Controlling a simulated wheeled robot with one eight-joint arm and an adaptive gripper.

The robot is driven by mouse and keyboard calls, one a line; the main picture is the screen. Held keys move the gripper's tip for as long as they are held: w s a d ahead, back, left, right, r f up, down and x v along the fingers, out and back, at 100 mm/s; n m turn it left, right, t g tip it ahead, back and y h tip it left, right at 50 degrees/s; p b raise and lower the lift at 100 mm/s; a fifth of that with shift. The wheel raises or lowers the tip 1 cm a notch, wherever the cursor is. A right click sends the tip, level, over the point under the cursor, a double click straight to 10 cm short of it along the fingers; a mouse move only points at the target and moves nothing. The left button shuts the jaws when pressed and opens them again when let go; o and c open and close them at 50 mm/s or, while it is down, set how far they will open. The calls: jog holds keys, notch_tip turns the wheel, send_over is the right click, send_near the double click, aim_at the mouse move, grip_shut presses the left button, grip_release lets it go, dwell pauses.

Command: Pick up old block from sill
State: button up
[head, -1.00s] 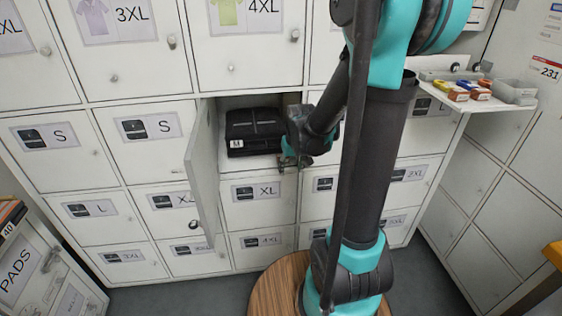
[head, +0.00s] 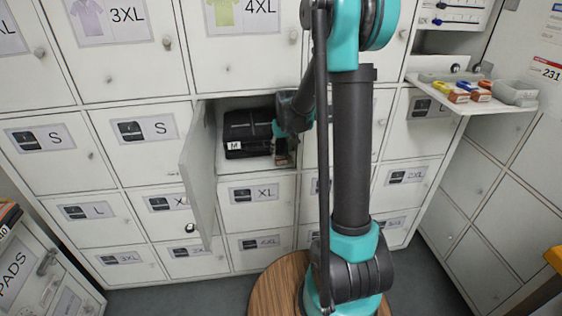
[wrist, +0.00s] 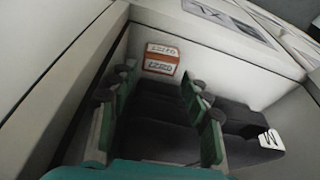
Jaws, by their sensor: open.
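The block (wrist: 162,60), small and orange-red with two white printed labels, sits on the sill at the front of the open locker compartment in the wrist view. My gripper (wrist: 160,98) is open, with its green fingers on either side of a gap and the block just beyond that gap. I see no contact with the block. In the head view my gripper (head: 284,150) is at the right side of the compartment opening, and the block is hard to make out there. Folded dark garments (head: 247,131) with an M tag lie beside it, and they also show in the wrist view (wrist: 240,122).
The compartment's door (head: 199,180) stands open to the left. Closed lockers surround it. A round wooden surface (head: 268,290) is below.

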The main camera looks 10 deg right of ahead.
aim_at(281, 157)
jog(key=shift+x, duration=2.05)
jog(key=shift+c, duration=0.6)
jog(key=c, duration=0.5)
jog(key=shift+r, duration=0.15)
